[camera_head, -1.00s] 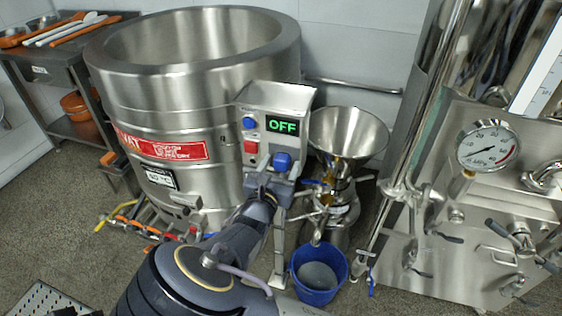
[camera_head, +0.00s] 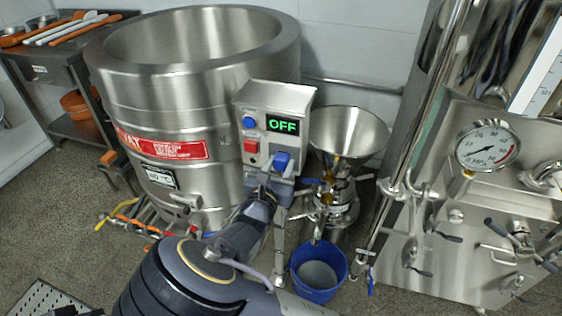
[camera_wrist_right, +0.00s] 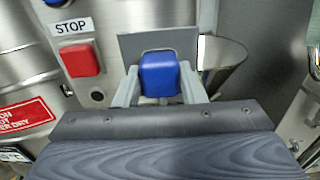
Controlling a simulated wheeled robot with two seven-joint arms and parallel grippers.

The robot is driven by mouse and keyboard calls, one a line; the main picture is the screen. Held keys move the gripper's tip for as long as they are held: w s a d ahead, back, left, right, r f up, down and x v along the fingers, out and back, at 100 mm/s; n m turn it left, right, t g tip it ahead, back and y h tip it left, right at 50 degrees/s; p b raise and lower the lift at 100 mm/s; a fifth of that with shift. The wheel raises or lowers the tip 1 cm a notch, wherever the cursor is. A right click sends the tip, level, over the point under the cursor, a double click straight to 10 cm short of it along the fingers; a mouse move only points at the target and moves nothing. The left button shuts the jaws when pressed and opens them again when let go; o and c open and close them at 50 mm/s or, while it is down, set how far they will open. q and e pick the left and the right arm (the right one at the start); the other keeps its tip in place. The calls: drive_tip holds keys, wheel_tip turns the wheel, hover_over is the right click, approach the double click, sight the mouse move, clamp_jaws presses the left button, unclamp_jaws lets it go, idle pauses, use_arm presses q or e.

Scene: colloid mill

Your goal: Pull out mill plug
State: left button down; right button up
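The blue mill plug (camera_head: 283,159) sits low on the front of the grey control box (camera_head: 272,98), in front of a grey plate (camera_wrist_right: 165,42). My right gripper (camera_head: 270,178) reaches up to it from below. In the right wrist view the blue plug (camera_wrist_right: 160,75) is between the two grey fingers, whose tips lie against its left and right sides. The gripper looks shut on it. The plug's back and its joint with the box are hidden. My left gripper is not in view.
A large steel kettle (camera_head: 190,95) stands left of the box. A steel funnel (camera_head: 347,135) stands at its right, with a blue bucket (camera_head: 319,272) below. A red stop button (camera_wrist_right: 80,60) is close left of the plug. A steel machine with a gauge (camera_head: 487,146) is at right.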

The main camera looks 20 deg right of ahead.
clamp_jaws()
drive_tip(key=p+v, duration=0.2)
drive_tip(key=v, duration=0.4)
idle(1.0)
